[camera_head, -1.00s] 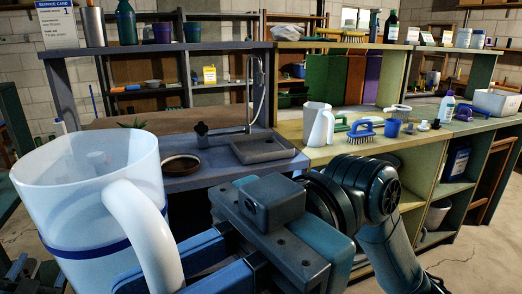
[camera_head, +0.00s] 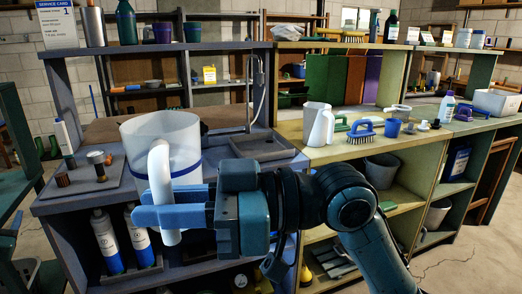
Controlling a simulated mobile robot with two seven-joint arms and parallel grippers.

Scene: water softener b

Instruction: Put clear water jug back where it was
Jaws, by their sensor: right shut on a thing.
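The clear water jug (camera_head: 183,142) is a frosted see-through vessel with a blue band low down and a thick white handle on its near side. It looks upright. My right gripper (camera_head: 172,203) is shut on the handle and holds the jug in front of the left counter (camera_head: 130,193). Whether the jug's base touches the counter cannot be told, as the gripper and handle cover part of it. My left gripper is not in view.
A tray (camera_head: 82,182) with small pots lies left of the jug. A white pitcher (camera_head: 318,124) and blue brush (camera_head: 361,130) stand on the yellow counter.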

